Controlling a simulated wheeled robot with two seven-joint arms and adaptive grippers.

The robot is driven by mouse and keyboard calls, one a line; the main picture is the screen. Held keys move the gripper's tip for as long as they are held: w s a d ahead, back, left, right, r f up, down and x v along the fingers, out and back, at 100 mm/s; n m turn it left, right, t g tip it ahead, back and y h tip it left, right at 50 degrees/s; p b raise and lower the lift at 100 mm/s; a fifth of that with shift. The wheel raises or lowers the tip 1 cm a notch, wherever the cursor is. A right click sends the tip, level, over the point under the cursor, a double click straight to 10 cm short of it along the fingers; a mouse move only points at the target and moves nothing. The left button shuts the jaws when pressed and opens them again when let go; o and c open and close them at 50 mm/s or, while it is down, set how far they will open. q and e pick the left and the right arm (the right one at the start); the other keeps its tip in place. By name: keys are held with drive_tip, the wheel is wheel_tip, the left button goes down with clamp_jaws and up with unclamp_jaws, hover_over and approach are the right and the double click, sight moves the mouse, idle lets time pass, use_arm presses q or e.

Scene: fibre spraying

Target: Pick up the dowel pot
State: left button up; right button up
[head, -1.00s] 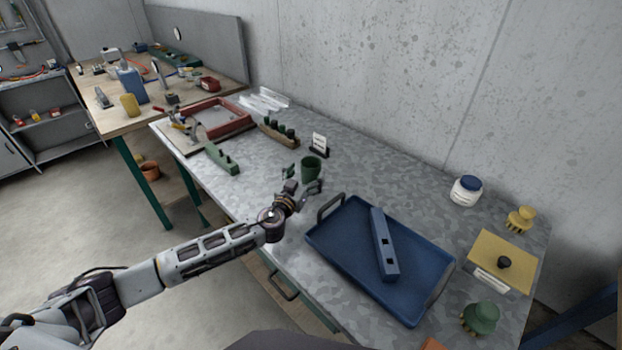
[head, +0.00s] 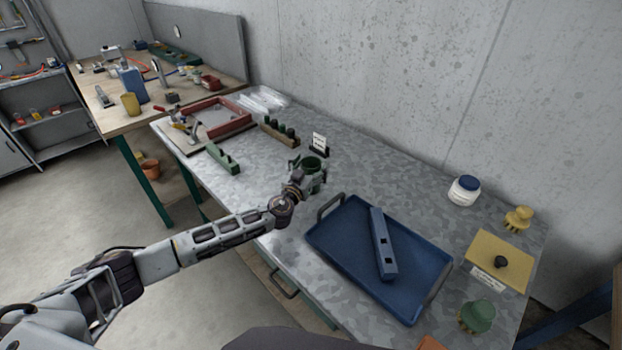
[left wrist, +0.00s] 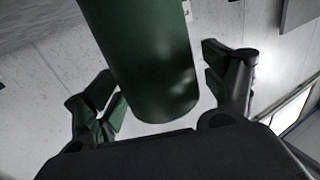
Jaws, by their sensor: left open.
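The dowel pot is a dark green cup (head: 313,164) standing on the grey metal table, left of the blue tray in the head view. My left gripper (head: 308,170) is open, with its fingers on either side of the pot. In the left wrist view the green pot (left wrist: 148,62) fills the space between the two spread fingers of my left gripper (left wrist: 165,88). Gaps show between the pot and both fingers. The pot's contents cannot be made out. My right gripper is not in view.
A blue tray (head: 335,262) holding a blue slotted bar (head: 382,243) lies right of the pot. A small white card stand (head: 319,144) is close behind the pot. A green block rack (head: 221,158) and a brown rack (head: 278,133) stand to the left.

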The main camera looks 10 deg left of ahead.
use_arm(q)
drive_tip(key=shift+c, duration=0.4)
drive_tip(key=c, duration=1.4)
drive_tip(key=shift+r, duration=0.15)
drive_tip(key=shift+r, duration=4.9)
